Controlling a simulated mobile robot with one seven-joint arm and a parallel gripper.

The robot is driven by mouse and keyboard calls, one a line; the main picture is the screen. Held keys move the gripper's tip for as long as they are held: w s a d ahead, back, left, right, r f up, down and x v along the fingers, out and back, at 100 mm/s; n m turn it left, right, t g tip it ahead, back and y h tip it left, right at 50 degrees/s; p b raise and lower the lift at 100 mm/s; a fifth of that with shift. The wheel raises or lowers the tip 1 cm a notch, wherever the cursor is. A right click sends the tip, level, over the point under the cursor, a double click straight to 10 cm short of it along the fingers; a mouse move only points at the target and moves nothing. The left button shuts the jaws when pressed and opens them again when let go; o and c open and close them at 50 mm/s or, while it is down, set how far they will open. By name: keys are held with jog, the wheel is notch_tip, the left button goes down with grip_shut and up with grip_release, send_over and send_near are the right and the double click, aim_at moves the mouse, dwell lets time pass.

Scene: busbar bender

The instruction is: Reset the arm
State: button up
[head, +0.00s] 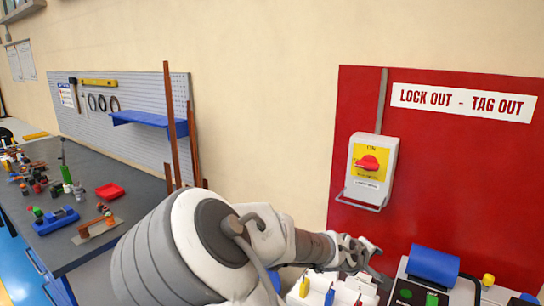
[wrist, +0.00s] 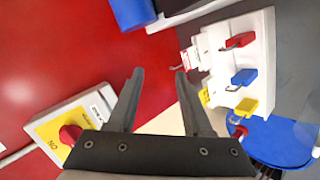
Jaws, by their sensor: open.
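My arm reaches from the bottom of the head view toward the right. My gripper (head: 368,252) is at its end, below the white switch box (head: 367,190) and apart from it. In the wrist view my gripper (wrist: 160,74) shows two dark fingers spread apart with nothing between them. The switch box has a yellow plate and a red rotary handle (head: 369,163); this handle also shows at the lower left of the wrist view (wrist: 70,134). A white rack (wrist: 245,60) with red, blue and yellow tags or padlocks lies to the right of the fingers.
A red lock out - tag out board (head: 440,160) stands on the wall. A machine with a blue cover (head: 433,262) and green button is at lower right. A dark workbench (head: 85,160) with tools, a red tray (head: 109,191) and upright copper-coloured bars (head: 170,130) is at left.

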jog(key=s+a+f+m+g+y, duration=0.35)
jog(key=s+a+y, duration=0.35)
jog(key=s, duration=0.3)
jog(key=s+a+r+m+t, duration=0.1)
jog(key=s+a+r, duration=0.1)
jog(key=s+r, duration=0.6)
jog(key=s+a+r+m, duration=0.1)
jog(key=s+a+r, duration=0.1)
jog(key=s+r, duration=0.6)
jog(key=shift+s+t+y, duration=0.3)
jog(key=shift+s+t, duration=0.05)
jog(key=shift+s, duration=0.35)
